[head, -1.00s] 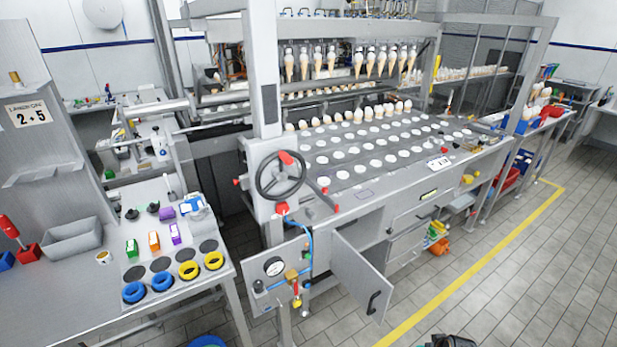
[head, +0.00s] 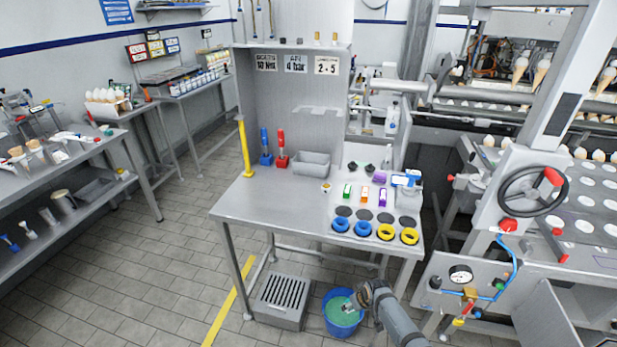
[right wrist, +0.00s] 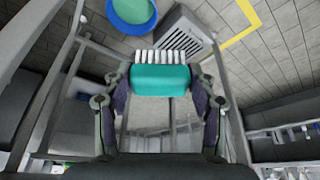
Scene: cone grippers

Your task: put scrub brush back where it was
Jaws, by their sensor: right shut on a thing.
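The scrub brush (right wrist: 160,79) has a teal block and a row of white bristles. In the right wrist view it is between the fingers of my right gripper (right wrist: 162,88), which is shut on it. The bristles point toward the top of that picture. In the head view my right gripper (head: 359,298) is low at the bottom, at the right side of the blue bucket (head: 335,322). The brush is hard to make out there. The bucket holds green liquid and also shows in the right wrist view (right wrist: 113,22). My left gripper is not in view.
A grey slatted floor box (head: 285,299) stands left of the bucket. The machine with a handwheel (head: 537,190) is at the right. Floor at left is open.

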